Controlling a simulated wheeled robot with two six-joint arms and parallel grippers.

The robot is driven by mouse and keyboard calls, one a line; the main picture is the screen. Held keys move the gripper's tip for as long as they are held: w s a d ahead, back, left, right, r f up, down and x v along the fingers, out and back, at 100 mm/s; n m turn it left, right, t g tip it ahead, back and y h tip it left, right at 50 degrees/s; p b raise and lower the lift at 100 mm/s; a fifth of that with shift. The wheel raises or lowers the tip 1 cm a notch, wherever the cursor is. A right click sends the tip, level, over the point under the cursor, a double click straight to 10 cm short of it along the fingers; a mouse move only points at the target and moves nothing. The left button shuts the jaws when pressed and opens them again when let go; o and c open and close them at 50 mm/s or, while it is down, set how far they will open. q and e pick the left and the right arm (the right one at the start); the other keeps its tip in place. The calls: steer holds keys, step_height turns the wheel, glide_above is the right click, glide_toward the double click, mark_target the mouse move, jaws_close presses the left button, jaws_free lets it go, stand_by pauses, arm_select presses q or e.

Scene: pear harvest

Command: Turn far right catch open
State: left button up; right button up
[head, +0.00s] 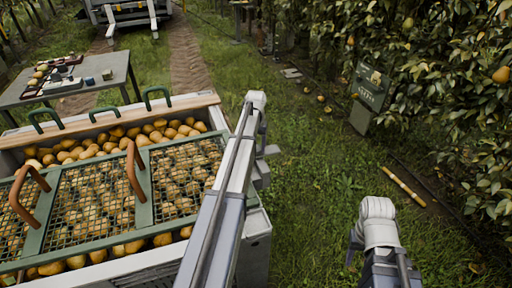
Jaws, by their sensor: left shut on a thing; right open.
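The pear bin with a green-framed mesh lid (145,195) fills the lower left. Its far right catch is hidden behind my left arm. My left gripper (262,172) is beside the bin's far right side, partly covered by its own arm. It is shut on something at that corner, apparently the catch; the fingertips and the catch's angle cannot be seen. My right gripper (354,247) is low on the right, over the grass, open, pointing down and apart from everything.
Brown handles (134,170) stand on the lid, and green handles (157,97) rise by the far wooden rim (110,122). A grey table (95,75) with small items is behind. A green sign box (370,88) and pear trees stand right. A yellow-ended stick (403,187) lies on grass.

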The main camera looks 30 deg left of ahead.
arm_select(q)
jaws_close()
steer(key=shift+m, duration=0.3)
stand_by(0.4)
steer(key=m, duration=0.3)
steer(key=shift+m, duration=0.4)
steer(key=m, duration=0.4)
steer(key=shift+m, duration=0.3)
steer(key=m, duration=0.8)
steer(key=shift+m, duration=0.6)
steer(key=o, duration=0.7)
jaws_free()
